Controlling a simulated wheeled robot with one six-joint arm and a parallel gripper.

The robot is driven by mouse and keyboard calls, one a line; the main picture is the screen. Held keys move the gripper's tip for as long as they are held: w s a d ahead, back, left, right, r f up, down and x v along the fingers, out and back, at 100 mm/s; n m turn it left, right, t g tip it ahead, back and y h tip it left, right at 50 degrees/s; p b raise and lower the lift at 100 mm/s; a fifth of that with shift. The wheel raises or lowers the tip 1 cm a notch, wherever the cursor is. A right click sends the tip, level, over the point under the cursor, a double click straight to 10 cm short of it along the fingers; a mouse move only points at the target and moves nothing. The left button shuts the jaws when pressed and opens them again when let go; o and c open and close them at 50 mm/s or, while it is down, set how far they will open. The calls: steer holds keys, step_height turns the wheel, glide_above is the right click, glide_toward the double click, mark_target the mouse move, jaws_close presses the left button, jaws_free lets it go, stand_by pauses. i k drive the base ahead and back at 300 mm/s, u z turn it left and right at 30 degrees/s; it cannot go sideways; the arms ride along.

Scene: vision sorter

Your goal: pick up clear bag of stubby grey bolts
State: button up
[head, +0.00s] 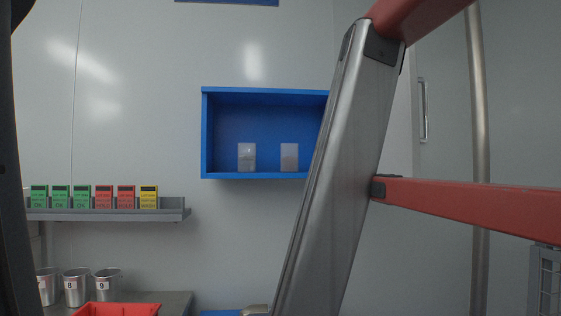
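Two small pale, see-through packets stand upright inside a blue open-fronted wall box (204,135). The left packet (247,157) looks greyish with something faint inside. The right packet (289,158) looks similar and slightly pinker. They stand apart from each other. I cannot tell what either holds, so I cannot tell which, if any, is the bag of stubby grey bolts. My gripper is not in view.
A silver upright (340,170) with red bars (470,206) stands in front at the right, covering the box's right side. A grey shelf (110,214) holds green, red and yellow cards (149,197). Metal cups (108,285) and a red bin (118,309) are below.

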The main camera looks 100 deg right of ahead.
mark_target(247, 152)
steer(key=k, duration=1)
steer(key=z, duration=1.7)
